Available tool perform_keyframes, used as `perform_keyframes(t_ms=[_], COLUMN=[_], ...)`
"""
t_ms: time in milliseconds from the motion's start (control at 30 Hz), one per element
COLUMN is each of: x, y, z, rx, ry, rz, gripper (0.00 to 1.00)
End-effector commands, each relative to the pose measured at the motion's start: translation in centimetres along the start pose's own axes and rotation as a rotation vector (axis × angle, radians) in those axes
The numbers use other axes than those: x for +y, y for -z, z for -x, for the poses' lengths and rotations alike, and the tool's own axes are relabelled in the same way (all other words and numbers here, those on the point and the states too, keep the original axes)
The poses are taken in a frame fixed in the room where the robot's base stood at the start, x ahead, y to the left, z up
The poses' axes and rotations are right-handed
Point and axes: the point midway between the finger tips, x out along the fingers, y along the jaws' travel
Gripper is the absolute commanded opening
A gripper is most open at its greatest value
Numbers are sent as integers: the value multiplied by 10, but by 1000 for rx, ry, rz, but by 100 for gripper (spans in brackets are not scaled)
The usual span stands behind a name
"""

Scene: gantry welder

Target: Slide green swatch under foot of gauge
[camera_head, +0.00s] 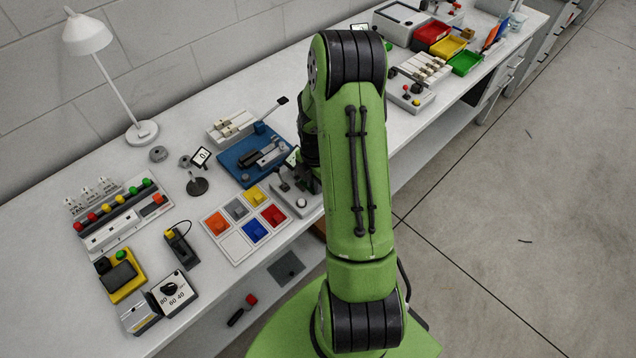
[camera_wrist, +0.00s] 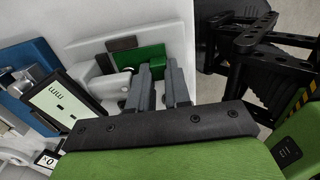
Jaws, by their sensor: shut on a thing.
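The green swatch (camera_wrist: 139,58) shows in the wrist view, its right edge between the tips of my gripper (camera_wrist: 162,65). My gripper is shut on the swatch at that edge. The gauge's tilted display (camera_wrist: 62,104), marked mm, stands left of my fingers. A pale rounded part (camera_wrist: 112,84), seemingly of the gauge, lies close to the swatch's near left corner. Whether the swatch is under the foot is hard to tell. In the head view the gauge's pale base (camera_head: 302,204) shows beside my arm, which hides the swatch and my gripper.
A tray of coloured swatches (camera_head: 205,214) lies left of the gauge base. A blue fixture (camera_head: 233,172) stands behind it, and a small round-based display (camera_head: 198,187) to its left. The bench's front edge is close to the gauge.

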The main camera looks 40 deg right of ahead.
Motion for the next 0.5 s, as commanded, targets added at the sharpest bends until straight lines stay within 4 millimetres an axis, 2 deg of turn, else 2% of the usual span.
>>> perform_keyframes(t_ms=[500], x=[8], y=[0], z=[0], rx=[-2], ry=[-7], rz=[1], gripper=[0])
